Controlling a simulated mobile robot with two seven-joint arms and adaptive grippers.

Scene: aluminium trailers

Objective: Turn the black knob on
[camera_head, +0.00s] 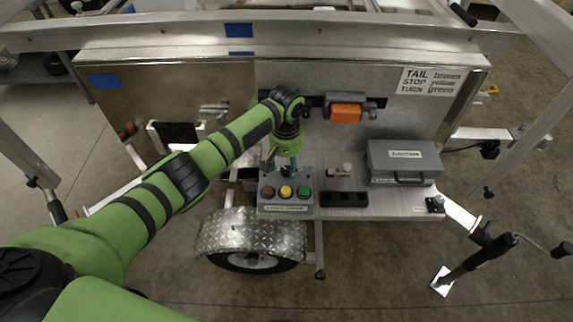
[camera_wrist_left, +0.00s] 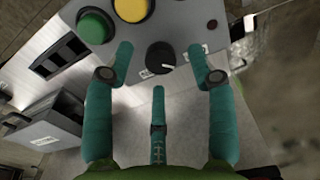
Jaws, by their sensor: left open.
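The black knob (camera_wrist_left: 160,55) is a round dial with a white pointer line, on the grey control box (camera_head: 286,209). It shows clearly in the left wrist view; in the head view it sits behind the coloured buttons, small and close to my fingers. My left gripper (camera_head: 282,163) is over the back of the box, pointing down. In the left wrist view its teal fingers (camera_wrist_left: 161,50) are spread, with one on each side of the knob and a third below it in the picture. I cannot tell whether any finger touches it. My right gripper is not in view.
The box has red (camera_head: 268,192), yellow (camera_head: 286,192) and green (camera_head: 304,192) buttons. A grey case (camera_head: 403,160) and a black block (camera_head: 344,199) are on the metal shelf to the right. An orange light (camera_head: 345,113) is on the panel behind.

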